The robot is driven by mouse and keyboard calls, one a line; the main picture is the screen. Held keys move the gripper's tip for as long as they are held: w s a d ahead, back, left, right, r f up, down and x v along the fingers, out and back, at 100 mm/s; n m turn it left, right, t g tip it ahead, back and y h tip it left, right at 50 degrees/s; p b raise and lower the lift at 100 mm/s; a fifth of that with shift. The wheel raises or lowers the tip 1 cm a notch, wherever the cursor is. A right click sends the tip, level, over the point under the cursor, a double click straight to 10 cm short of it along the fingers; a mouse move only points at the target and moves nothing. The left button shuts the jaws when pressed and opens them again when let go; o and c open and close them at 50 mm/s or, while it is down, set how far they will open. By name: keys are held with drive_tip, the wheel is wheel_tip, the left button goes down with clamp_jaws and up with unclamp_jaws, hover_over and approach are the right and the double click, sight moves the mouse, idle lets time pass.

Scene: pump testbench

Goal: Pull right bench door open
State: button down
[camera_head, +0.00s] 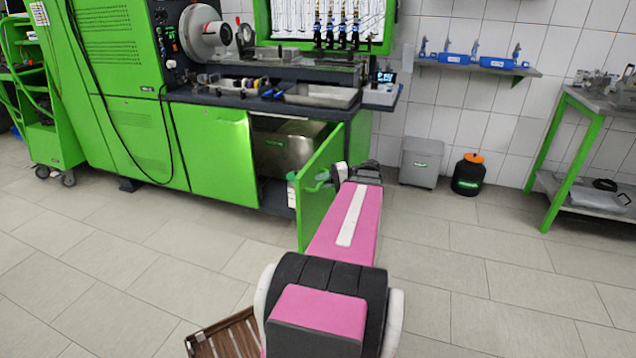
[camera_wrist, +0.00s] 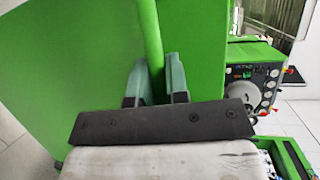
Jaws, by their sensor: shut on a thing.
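The right bench door (camera_head: 317,200) is a green panel that stands swung out from the bench. Its cupboard (camera_head: 283,150) shows open, with a metal tank inside. In the wrist view, the two dark green fingers of my gripper (camera_wrist: 155,80) stand on either side of a green bar (camera_wrist: 151,45) on the door (camera_wrist: 75,65), and are shut on it. The bar looks like the door's handle or edge; I cannot tell which. In the head view, my pink arm hides part of the gripper and of the door's right side.
The other green bench door (camera_head: 215,155) looks closed. A grey bin (camera_head: 421,163) and a black canister with an orange lid (camera_head: 468,174) stand by the wall at right. A brown slatted crate (camera_head: 228,338) lies on the floor at the front. The floor left of the door is clear.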

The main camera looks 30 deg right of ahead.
drive_tip(key=shift+d, duration=0.15)
drive_tip(key=c, duration=1.1)
unclamp_jaws()
